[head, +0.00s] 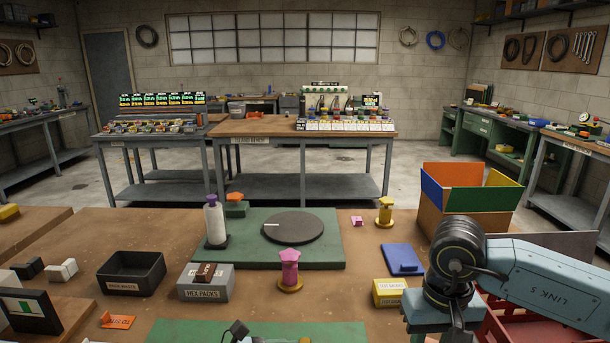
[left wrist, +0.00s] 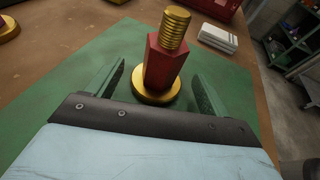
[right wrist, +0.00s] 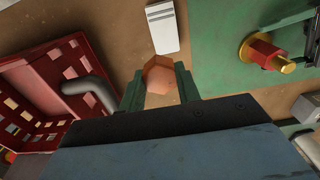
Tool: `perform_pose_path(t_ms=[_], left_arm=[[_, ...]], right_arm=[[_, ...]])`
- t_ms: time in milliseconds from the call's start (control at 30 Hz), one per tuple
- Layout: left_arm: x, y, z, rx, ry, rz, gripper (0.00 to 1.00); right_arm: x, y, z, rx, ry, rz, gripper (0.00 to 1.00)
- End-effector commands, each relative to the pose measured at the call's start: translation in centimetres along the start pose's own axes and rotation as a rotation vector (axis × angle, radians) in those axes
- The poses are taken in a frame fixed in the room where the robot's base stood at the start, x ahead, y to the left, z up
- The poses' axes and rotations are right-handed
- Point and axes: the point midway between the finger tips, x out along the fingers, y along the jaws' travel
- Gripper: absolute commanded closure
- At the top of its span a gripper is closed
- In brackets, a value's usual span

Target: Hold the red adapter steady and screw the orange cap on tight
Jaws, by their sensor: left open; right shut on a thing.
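The red adapter (left wrist: 163,68) is a hexagonal body with a gold threaded stud on top and a round gold base. It stands upright on a green mat (left wrist: 75,75) in the left wrist view. My left gripper (left wrist: 160,72) is open, with one finger on each side of the adapter and visible gaps to both. The adapter (right wrist: 267,54) also shows at the upper right of the right wrist view. My right gripper (right wrist: 160,82) is shut on the orange cap (right wrist: 158,76), held apart from the adapter. The cap's underside is hidden.
A red crate (right wrist: 60,70) stands beside my right gripper, with a white block (right wrist: 163,28) nearby. In the head view, a pink-and-gold piece (head: 290,268), a grey box (head: 206,284), a black bin (head: 131,273) and a yellow box (head: 391,292) stand on the bench.

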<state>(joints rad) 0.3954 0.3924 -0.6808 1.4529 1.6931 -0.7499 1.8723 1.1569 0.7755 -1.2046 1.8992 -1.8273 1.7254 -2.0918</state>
Motion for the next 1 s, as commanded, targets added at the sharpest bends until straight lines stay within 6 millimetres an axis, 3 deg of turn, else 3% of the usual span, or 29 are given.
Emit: perform_pose_path(t_ms=[200, 567, 1000], left_arm=[[1.7, 0.0, 0.1, 0.001, -0.001, 0.001, 0.20], [2.0, 0.0, 0.1, 0.001, 0.000, 0.000, 0.20], [2.0, 0.0, 0.0, 0.001, 0.000, 0.000, 0.76]], right_arm=[[0.0, 0.0, 0.0, 0.000, 0.000, 0.000, 0.95], [0.0, 0.0, 0.0, 0.000, 0.000, 0.000, 0.95], [0.0, 0.0, 0.0, 0.000, 0.000, 0.000, 0.95]])
